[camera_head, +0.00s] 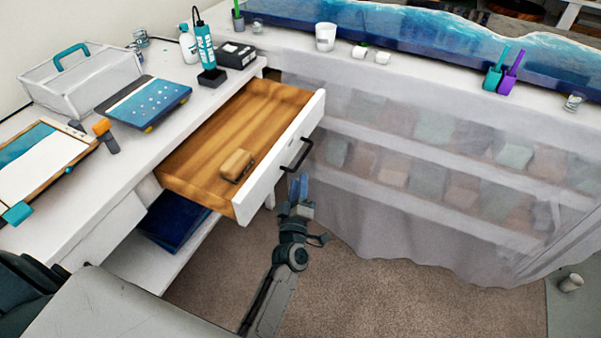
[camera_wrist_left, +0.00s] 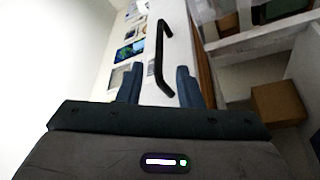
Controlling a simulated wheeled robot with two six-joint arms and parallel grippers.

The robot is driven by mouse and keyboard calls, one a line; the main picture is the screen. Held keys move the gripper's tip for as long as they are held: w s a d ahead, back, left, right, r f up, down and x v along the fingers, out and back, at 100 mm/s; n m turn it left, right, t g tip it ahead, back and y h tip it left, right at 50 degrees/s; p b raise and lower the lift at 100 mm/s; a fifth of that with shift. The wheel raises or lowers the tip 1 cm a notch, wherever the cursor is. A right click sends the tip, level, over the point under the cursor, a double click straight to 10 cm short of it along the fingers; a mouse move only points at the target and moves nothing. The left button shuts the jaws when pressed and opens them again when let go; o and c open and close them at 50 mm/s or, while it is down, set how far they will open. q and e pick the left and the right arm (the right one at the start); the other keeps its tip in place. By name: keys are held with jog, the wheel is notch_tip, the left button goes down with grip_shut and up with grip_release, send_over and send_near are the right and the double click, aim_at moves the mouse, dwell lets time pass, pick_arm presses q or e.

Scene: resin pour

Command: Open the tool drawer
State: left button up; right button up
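The tool drawer (camera_head: 207,139) is pulled out from under the white worktop, showing its wooden inside. A tan block (camera_head: 237,165) lies in it. Its white front (camera_head: 262,195) has a black bar handle (camera_head: 297,157), which also shows in the left wrist view (camera_wrist_left: 161,55). My left gripper (camera_head: 299,186) is just below and in front of the handle in the head view. In the left wrist view its blue fingers (camera_wrist_left: 158,72) are apart, with the handle showing in the gap; whether it touches them I cannot tell. My right gripper is not in view.
A white shelf (camera_head: 165,262) with dark blue sheets is below the drawer. A bottle (camera_head: 206,48), a blue panel (camera_head: 144,102) and a clear box (camera_head: 80,78) stand on the worktop. A translucent curtain (camera_head: 400,215) hangs to the right. Carpet below the gripper is clear.

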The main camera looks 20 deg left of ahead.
pick_arm(q)
jog(key=shift+v, duration=1.25)
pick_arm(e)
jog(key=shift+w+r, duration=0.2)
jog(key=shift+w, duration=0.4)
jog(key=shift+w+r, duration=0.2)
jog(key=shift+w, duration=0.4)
pick_arm(q)
jog(key=s+f+m+g+h, duration=0.2)
jog(key=s+f+m+g, duration=0.15)
jog(key=f, duration=0.75)
jog(key=s+f+m+g+h, duration=0.25)
jog(key=s+f, duration=0.25)
jog(key=f, duration=0.5)
jog(key=s+f+m+g+h, duration=0.1)
jog(key=s+f+m+g, duration=0.25)
jog(key=f, duration=0.75)
jog(key=s+a+f+m+g, duration=0.2)
jog(key=s+f, duration=0.3)
jog(key=s, duration=0.5)
jog(key=s+a+f+m+g, duration=0.1)
jog(key=s+a+f+g, duration=0.3)
jog(key=s, duration=0.6)
jog(key=s+a+f+m+g+y, duration=0.1)
jog(key=s+a+f+m+g, duration=0.1)
jog(key=s+f, duration=0.6)
jog(key=shift+s+a+f+m+g, duration=0.2)
jog(key=shift+s+a+m+g, duration=0.2)
jog(key=shift+s+a, duration=0.7)
jog(key=shift+w, duration=0.2)
